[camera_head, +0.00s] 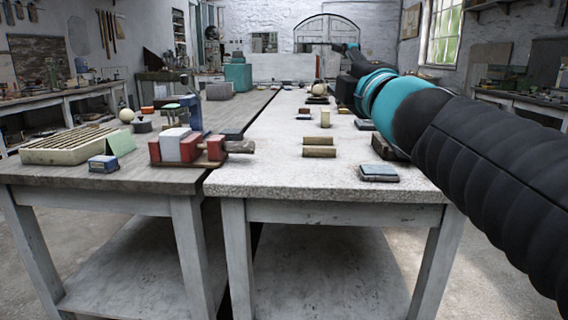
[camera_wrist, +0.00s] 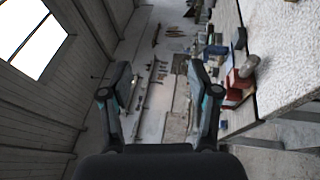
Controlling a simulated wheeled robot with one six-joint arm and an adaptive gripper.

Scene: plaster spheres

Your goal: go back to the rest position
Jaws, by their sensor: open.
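My gripper shows in the wrist view (camera_wrist: 160,85) with its two fingers wide apart and nothing between them. Past the fingers that view shows the far wall and part of the workbenches, turned sideways. In the head view my arm, black and teal, reaches in from the right side over the right bench's edge; the gripper's fingers cannot be made out there. One pale sphere (camera_head: 317,89) sits on a small dark stand on the right bench (camera_head: 290,182). Another pale sphere (camera_head: 126,115) is on the left bench (camera_head: 150,178).
Wooden cylinders (camera_head: 319,146) and a blue-grey block (camera_head: 378,172) lie on the right bench. Its front left is clear.

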